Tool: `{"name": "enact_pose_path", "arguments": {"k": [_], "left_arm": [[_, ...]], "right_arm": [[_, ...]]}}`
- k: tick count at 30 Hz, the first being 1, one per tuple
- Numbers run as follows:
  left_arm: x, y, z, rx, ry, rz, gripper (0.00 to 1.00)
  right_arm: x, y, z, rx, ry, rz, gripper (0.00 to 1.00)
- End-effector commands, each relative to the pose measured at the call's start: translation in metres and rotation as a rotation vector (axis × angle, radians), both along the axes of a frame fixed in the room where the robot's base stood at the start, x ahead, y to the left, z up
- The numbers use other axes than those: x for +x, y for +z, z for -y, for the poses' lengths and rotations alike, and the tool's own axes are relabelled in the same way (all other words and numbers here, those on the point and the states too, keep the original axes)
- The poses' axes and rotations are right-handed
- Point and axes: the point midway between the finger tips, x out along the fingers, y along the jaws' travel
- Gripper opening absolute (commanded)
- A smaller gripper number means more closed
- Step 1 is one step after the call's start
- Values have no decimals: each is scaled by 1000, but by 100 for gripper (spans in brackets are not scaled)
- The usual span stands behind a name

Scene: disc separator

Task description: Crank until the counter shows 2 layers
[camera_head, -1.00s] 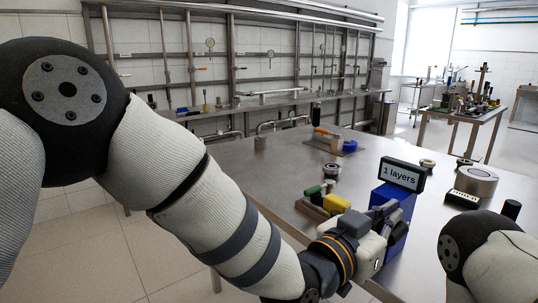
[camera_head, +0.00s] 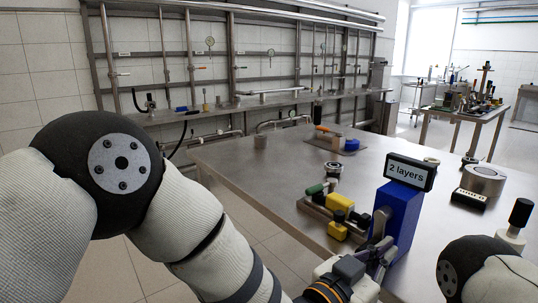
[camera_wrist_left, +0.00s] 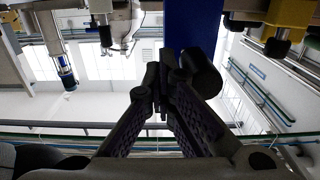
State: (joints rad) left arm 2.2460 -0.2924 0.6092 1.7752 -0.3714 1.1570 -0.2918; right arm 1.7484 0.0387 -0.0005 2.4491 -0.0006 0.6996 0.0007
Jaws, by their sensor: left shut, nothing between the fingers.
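The counter display (camera_head: 409,172) reads "2 layers". It sits on top of a blue housing (camera_head: 402,212) near the table's front edge. My left gripper (camera_head: 380,244) is beside the left face of this housing. In the left wrist view its fingers (camera_wrist_left: 166,82) are together and empty, with the blue housing (camera_wrist_left: 190,28) behind them. A dark cylinder (camera_wrist_left: 203,75), perhaps the crank handle, is close to the fingertips on the right; I cannot tell whether they touch. My right gripper is not in view.
A metal cylinder (camera_head: 484,180) and a black box (camera_head: 468,199) stand to the right.

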Motion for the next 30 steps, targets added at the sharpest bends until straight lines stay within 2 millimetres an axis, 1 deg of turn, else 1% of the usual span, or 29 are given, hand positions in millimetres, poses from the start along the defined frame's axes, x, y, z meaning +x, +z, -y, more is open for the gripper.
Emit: {"name": "enact_pose_path", "arguments": {"k": [7, 17, 30], "left_arm": [[-2, 4, 2, -1, 0, 4, 0], [-17, 12, 13, -2, 0, 8, 0], [-18, 10, 14, -1, 1, 3, 0]], "right_arm": [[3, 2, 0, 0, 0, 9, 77], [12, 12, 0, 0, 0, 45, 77], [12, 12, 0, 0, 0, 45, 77]]}}
